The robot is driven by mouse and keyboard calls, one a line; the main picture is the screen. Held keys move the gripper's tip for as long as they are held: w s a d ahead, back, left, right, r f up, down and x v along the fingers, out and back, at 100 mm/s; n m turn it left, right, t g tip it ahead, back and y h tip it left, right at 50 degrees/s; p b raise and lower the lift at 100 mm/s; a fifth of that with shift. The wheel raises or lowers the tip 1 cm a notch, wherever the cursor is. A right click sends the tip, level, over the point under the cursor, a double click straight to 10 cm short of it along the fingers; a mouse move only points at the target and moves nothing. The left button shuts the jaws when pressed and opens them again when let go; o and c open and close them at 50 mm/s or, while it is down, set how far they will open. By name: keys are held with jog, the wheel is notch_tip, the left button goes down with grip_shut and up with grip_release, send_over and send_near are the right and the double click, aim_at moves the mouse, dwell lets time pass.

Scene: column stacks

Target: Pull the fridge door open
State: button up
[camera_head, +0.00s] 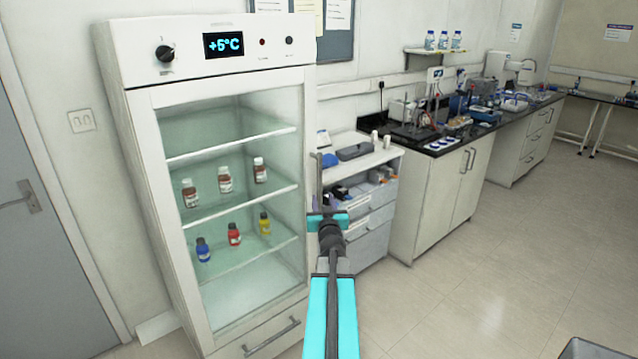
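The fridge (205,18) is a tall white cabinet at left of centre in the head view. Its glass door (225,115) looks closed, with a white frame. A thin grey upright bar (319,180), which looks like the door handle, shows at the door's right edge. My gripper (321,208), teal and dark grey, is at the lower end of this bar. I see it from behind, so its fingers are mostly hidden. I cannot tell whether it touches or grips the bar.
Several bottles (225,180) stand on shelves inside the fridge. A drawer handle (270,338) is below the door. A low shelf unit (370,220) and a black-topped counter (440,185) stand to the right. The floor (480,300) at front right is mostly clear.

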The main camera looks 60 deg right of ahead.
aim_at(319, 184)
jog(key=shift+w, duration=0.1)
jog(key=shift+p+x, duration=1.1)
jog(key=shift+x, duration=5.7)
grip_shut()
